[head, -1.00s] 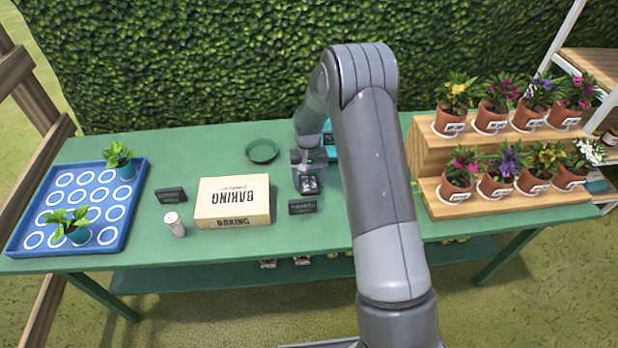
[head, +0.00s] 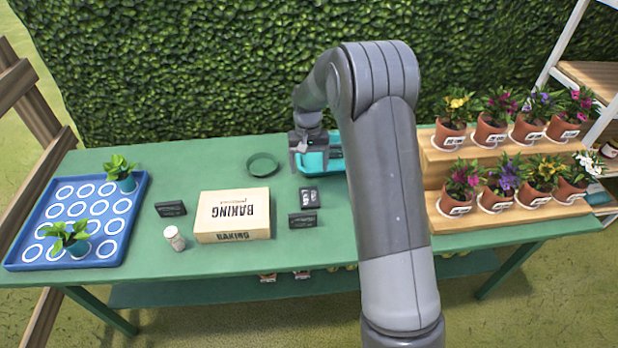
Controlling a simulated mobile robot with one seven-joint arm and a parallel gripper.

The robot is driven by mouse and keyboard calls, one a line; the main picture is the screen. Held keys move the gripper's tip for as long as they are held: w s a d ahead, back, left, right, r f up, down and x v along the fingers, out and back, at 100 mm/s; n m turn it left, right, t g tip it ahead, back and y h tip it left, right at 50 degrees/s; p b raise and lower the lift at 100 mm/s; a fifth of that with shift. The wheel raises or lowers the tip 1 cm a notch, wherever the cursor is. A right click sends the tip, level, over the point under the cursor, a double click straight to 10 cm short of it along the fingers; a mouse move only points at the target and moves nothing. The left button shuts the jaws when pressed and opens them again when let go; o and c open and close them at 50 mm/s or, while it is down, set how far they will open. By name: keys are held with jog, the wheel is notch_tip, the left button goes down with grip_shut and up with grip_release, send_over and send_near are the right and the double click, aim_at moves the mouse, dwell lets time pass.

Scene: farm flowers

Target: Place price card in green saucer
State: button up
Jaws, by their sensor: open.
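The green saucer (head: 263,164) lies empty on the green table, toward the back. Several small dark cards are on the table. One card (head: 171,209) stands left of the baking box, and another card (head: 302,220) stands to its right. A third dark item with pale print (head: 309,197), perhaps a card, lies just behind the right card. My gripper (head: 309,168) is open and empty, above and behind this third item and to the right of the saucer. Its fingers point down in front of a teal container. Which card the task means I cannot tell.
A baking box (head: 232,214) and a small white-lidded jar (head: 175,238) stand mid-table. The teal container (head: 335,152) is partly hidden by my arm. A blue tray (head: 75,218) with two plants is at left. A wooden stepped stand (head: 515,208) with several potted flowers is at right.

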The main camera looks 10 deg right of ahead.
jog(key=s+d+r+t, duration=0.2)
jog(key=s+r, duration=0.5)
jog(key=r, duration=0.3)
jog(key=s+d+r+t, duration=0.1)
jog(key=s+d+r, duration=0.1)
jog(key=s+r, duration=0.6)
jog(key=s+d+r+t, duration=0.1)
jog(key=s+r+t, duration=0.1)
jog(key=s, duration=0.7)
jog(key=s+d+r+t, duration=0.2)
jog(key=s+r, duration=0.2)
jog(key=s, duration=0.6)
jog(key=shift+s+d+r, duration=0.15)
jog(key=shift+d+r, duration=0.05)
jog(key=shift+o, duration=0.6)
jog(key=shift+s+f, duration=0.1)
jog(key=shift+s, duration=0.25)
